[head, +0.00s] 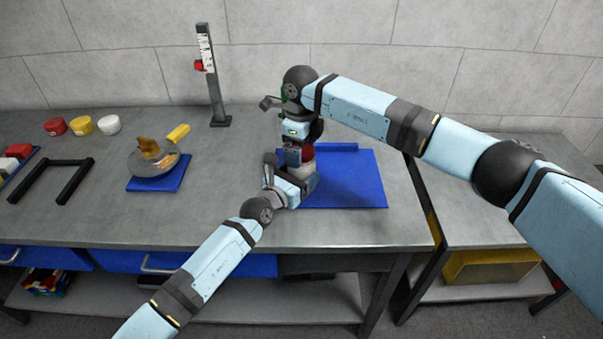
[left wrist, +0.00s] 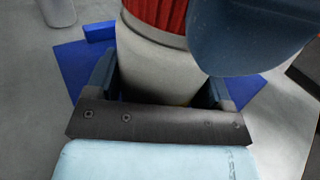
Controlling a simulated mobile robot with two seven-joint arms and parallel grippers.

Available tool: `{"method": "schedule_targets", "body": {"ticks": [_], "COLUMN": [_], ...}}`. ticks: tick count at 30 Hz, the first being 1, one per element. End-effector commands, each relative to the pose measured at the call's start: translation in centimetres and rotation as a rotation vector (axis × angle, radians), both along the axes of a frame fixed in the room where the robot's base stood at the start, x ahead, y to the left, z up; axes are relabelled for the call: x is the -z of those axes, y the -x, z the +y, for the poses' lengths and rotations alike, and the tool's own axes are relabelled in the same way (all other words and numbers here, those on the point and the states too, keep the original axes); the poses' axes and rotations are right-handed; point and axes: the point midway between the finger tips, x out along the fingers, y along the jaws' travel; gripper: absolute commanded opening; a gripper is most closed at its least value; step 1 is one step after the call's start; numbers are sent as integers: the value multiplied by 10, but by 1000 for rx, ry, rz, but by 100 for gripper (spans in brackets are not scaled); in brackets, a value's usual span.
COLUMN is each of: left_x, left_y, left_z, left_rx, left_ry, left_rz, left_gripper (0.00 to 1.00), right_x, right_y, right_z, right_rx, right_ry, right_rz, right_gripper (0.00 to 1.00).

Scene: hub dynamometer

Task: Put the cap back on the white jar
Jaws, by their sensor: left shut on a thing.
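The white jar (head: 302,168) stands at the left part of a blue mat (head: 352,182). My left gripper (head: 300,184) is shut around its body; in the left wrist view its fingers lie on both sides of the jar (left wrist: 158,68). The red ribbed cap (head: 308,152) is at the jar's top, and it also shows in the left wrist view (left wrist: 160,12), above a grey ring. Whether it is fully seated cannot be told. My right gripper (head: 301,152) is at the cap from above; a dark blue finger overlaps cap and jar in the left wrist view. Its grip is partly hidden.
A post with a scale (head: 212,85) stands at the back. Red (head: 55,126), yellow (head: 81,124) and white (head: 109,124) round pieces sit at the back left. A dish (head: 154,163) rests on a small blue mat. A black frame (head: 50,180) lies at far left.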

Motion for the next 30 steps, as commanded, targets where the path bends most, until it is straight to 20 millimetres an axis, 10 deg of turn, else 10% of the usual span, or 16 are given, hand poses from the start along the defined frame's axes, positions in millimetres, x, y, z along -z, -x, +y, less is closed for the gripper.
{"method": "schedule_targets", "body": {"ticks": [10, 30], "left_x": [0, 0], "left_y": [0, 0], "left_z": [0, 0], "left_rx": [0, 0], "left_ry": [0, 0], "left_rz": [0, 0], "left_gripper": [9, 9], "right_x": [-10, -118], "right_y": [-1, 0], "right_z": [0, 0], "right_rx": [0, 0], "right_ry": [0, 0], "right_rz": [-2, -1], "right_gripper": [94, 94]}}
